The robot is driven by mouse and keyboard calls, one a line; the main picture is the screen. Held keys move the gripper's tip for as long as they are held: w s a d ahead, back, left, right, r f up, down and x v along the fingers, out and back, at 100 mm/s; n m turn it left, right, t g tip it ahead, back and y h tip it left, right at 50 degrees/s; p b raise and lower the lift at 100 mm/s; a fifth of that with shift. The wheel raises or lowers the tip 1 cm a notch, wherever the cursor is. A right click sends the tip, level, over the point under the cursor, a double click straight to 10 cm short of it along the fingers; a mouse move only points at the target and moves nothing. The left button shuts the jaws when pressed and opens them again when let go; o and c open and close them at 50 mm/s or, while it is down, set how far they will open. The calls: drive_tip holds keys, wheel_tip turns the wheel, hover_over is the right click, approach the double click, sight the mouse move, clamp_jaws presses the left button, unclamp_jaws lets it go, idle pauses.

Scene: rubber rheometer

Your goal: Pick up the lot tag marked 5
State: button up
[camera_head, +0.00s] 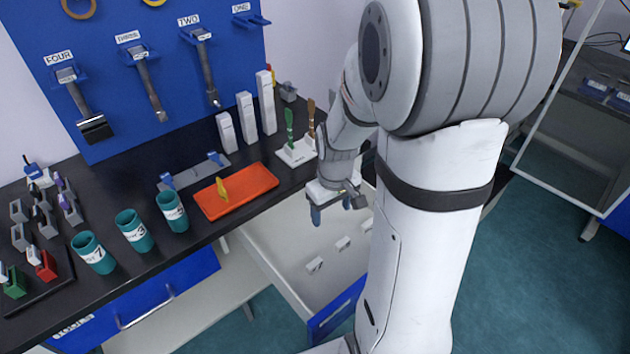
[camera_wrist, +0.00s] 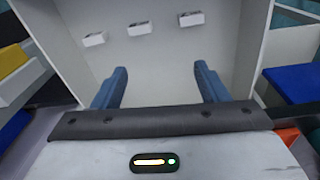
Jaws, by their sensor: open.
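Three small white tags lie in a row on the floor of an open white drawer. In the head view they are the near tag (camera_head: 315,265), the middle tag (camera_head: 342,243) and the far tag (camera_head: 368,224). The wrist view also shows a left tag (camera_wrist: 94,39), a middle tag (camera_wrist: 140,28) and a right tag (camera_wrist: 191,19). Their dark marks are too small to read, so I cannot tell which is 5. My gripper (camera_wrist: 160,72) is open and empty, with blue fingers pointing into the drawer, apart from the tags.
The drawer's blue front (camera_head: 337,308) and white side walls surround the tags. On the black bench stand an orange tray (camera_head: 255,198) with a yellow piece, several teal cups (camera_head: 133,231), white blocks (camera_head: 246,117) and a white holder (camera_head: 297,152) with green and brown handles.

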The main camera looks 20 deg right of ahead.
drive_tip(key=n, duration=0.1)
hover_over(342, 241)
drive_tip(key=shift+g, duration=0.4)
wheel_tip(342, 241, down, 9)
drive_tip(key=shift+w+d, duration=0.1)
drive_tip(key=shift+f, duration=3.8)
drive_tip(key=shift+c, duration=0.5)
drive_tip(key=c, duration=0.9)
drive_tip(key=shift+c, duration=0.2)
